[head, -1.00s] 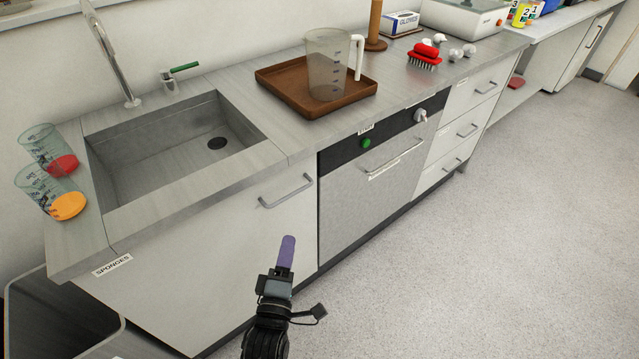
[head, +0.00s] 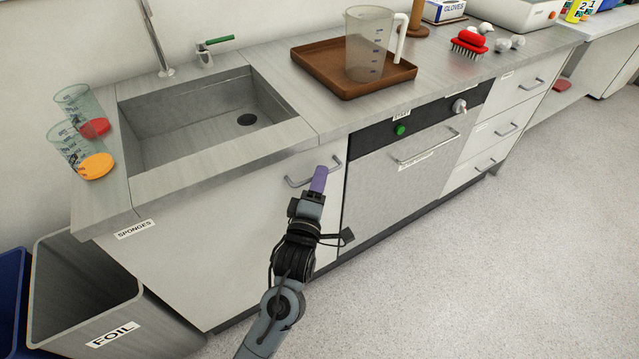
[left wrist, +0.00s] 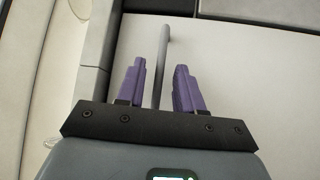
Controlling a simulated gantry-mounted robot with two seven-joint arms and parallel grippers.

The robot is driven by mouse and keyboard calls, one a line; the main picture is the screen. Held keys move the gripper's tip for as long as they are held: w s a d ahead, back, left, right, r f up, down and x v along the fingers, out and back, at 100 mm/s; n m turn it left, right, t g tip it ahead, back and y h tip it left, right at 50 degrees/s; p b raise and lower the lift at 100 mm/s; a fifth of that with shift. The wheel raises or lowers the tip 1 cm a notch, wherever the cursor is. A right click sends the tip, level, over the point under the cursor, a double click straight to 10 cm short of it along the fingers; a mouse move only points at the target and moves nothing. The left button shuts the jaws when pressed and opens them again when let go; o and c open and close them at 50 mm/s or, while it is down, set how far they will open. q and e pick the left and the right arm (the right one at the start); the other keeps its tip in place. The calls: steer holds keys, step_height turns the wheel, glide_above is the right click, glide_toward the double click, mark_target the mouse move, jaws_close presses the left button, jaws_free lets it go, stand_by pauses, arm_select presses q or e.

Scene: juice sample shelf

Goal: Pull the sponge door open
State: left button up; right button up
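The sponge door (head: 215,235) is the pale cabinet front under the sink, with a "SPONGES" label (head: 135,229) at its upper left. It looks shut. Its grey bar handle (head: 298,183) is at the upper right of the door. My left gripper (head: 319,179), with purple fingers, is in front of the handle and hides part of it. In the left wrist view the gripper (left wrist: 160,85) is open, and the handle bar (left wrist: 162,65) shows between the two fingers. Contact cannot be told. My right gripper is not in view.
A dishwasher-like front (head: 400,180) stands right of the door. A grey "FOIL" bin (head: 70,260) stands at the door's left. The counter holds a brown tray (head: 310,75) with a jug (head: 368,45). The floor in front is clear.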

arm_select(q)
steer(key=shift+w, duration=0.15)
jaws_close()
stand_by(0.4)
